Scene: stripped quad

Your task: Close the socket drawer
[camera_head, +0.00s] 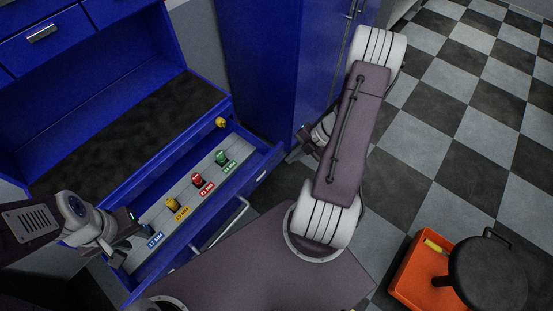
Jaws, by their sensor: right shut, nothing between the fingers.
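The socket drawer (205,217) is blue and stands pulled out below the dark worktop. Inside is a grey tray (185,186) with a green socket (221,158), a red socket (196,179) and a yellow socket (172,204) above coloured labels. A blue label (155,240) lies at the left end; any socket there is hidden by my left gripper (134,223). That gripper is over the drawer's left end, and its fingers are too dark and small to read. My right gripper (304,142) is shut and empty, beside the drawer's right front corner, partly hidden by my arm.
A small yellow item (221,123) sits at the drawer's back right corner. A tall blue cabinet (265,65) stands behind it. An orange crate (408,281) and a black stool (488,275) stand at the lower right. The checkered floor (470,130) at right is otherwise clear.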

